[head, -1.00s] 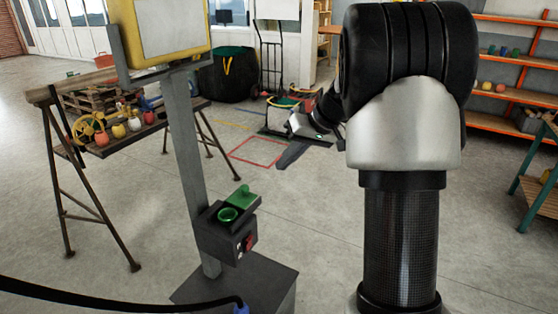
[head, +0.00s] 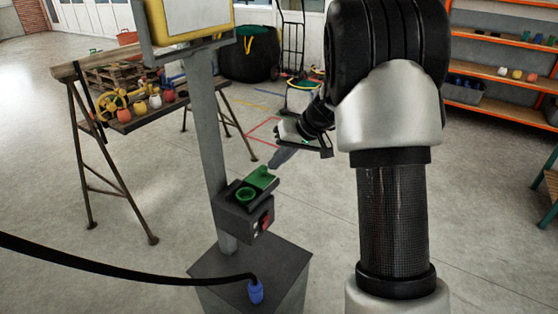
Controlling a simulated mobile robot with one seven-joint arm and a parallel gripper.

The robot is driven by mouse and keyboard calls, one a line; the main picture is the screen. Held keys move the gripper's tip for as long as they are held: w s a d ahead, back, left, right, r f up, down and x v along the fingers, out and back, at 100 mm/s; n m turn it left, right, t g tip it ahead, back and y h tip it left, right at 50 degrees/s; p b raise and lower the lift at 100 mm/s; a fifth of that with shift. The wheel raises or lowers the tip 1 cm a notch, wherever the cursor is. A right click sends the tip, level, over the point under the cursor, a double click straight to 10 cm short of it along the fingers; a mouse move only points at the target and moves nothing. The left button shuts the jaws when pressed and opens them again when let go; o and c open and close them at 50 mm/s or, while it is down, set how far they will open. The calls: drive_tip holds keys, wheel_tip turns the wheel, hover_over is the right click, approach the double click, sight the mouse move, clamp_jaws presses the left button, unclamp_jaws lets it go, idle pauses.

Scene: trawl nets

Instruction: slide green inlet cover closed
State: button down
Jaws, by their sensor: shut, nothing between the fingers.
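The green inlet cover (head: 262,177) sits on top of a dark box (head: 236,222) fixed to a grey post. It lies at the back right of the round green inlet (head: 246,195), whose opening shows uncovered. My gripper (head: 276,163) is shut and empty. Its tip appears just above and behind the cover in the picture; I cannot tell whether it touches. My arm rises at the right and hides part of the floor behind.
The grey post (head: 205,130) carries a yellow-framed panel (head: 190,18) and stands on a dark base (head: 250,275). A trestle table (head: 120,125) with floats stands left. The floor at right is clear.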

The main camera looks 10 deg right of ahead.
drive_tip(key=s+a+b, duration=0.4)
drive_tip(key=s+a, duration=0.1)
drive_tip(key=shift+s+a, duration=0.15)
idle(0.3)
